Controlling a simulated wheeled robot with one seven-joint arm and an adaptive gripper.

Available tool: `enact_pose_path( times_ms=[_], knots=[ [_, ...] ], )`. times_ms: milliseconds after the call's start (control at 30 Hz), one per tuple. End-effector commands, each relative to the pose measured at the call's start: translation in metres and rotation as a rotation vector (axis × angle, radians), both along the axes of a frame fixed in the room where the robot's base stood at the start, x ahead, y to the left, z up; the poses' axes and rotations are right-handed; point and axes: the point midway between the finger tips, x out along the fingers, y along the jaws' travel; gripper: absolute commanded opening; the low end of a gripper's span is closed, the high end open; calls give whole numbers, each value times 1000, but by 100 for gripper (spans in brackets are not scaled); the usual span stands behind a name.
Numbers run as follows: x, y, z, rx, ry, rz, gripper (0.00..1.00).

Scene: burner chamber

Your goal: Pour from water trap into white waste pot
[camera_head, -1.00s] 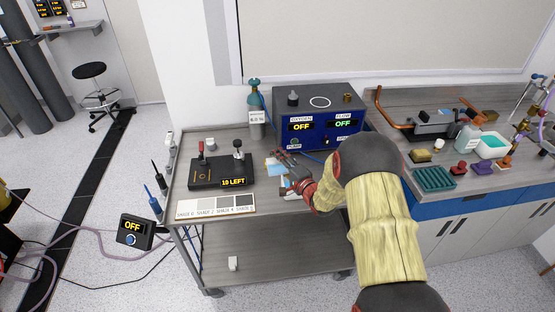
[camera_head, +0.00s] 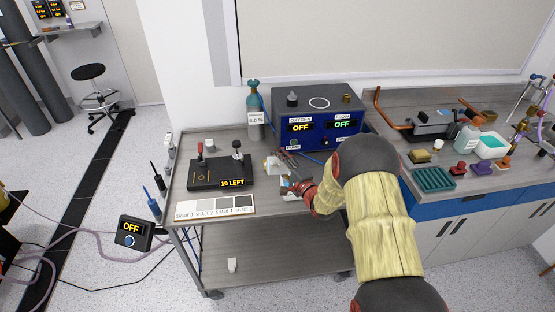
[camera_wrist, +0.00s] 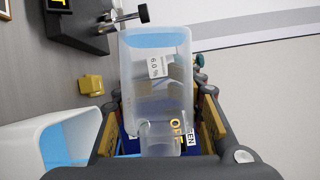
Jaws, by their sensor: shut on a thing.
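The water trap (camera_wrist: 152,85) is a clear, translucent container with blue at its far end in the wrist view. My gripper (camera_wrist: 160,122) is shut on it, with a yellow-padded finger on each side. In the head view, my gripper (camera_head: 282,158) holds the trap (camera_head: 271,165) above the cart top, right of the black press. The white waste pot (camera_wrist: 88,125) stands left of the trap in the wrist view, with blue inside. In the head view, the pot (camera_head: 287,188) is small and partly hidden by my gripper. I cannot tell whether liquid is flowing.
The black press (camera_head: 208,174), a shade card (camera_head: 215,206) and a blue control box (camera_head: 318,118) surround the work spot on the cart (camera_head: 250,218). A teal-topped bottle (camera_head: 255,120) stands behind. A yellow block (camera_wrist: 91,85) shows near the trap.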

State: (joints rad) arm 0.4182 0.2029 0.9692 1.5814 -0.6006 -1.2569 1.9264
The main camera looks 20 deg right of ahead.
Motion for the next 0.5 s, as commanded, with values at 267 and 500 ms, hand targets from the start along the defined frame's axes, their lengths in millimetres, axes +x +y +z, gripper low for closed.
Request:
enact_pose_path(
  times_ms=[267,500],
  knots=[
    [0,-2,2,56,-13,-1,0],
    [-1,-3,5,97,-23,-1,0]
  ],
)
